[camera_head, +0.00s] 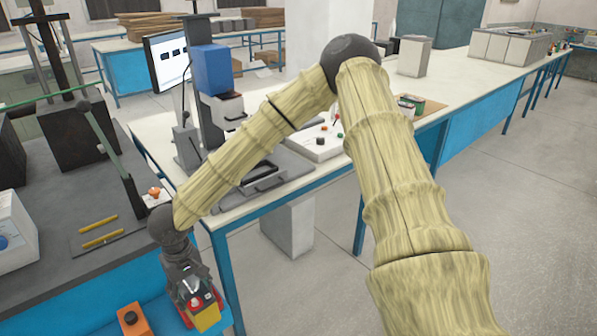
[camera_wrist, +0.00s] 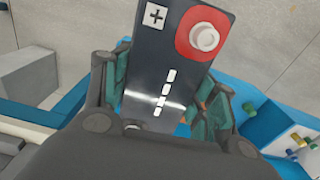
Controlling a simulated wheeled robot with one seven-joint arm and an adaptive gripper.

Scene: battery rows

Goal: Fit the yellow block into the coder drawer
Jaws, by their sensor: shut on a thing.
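My gripper (camera_head: 190,287) is low at the bottom left of the head view, beyond the near bench's edge. It is shut on a block whose yellow side (camera_head: 207,318) shows there. In the wrist view the same block's dark face (camera_wrist: 150,75) sits between the finger pads, with a plus mark, white dashes and a red ring around a pale stud. The block's other sides are hidden. A grey drawer-like tray with a dark handle (camera_head: 264,182) lies on the white bench, below a machine with a blue head (camera_head: 212,69); I take this as the coder drawer. My arm partly covers this area.
An orange box with a black knob (camera_head: 132,320) is left of my gripper. A white tray (camera_head: 312,146) with small coloured parts is right of the machine. A monitor (camera_head: 167,60) stands behind. The dark near bench (camera_head: 60,240) holds yellow rods. Floor on the right is clear.

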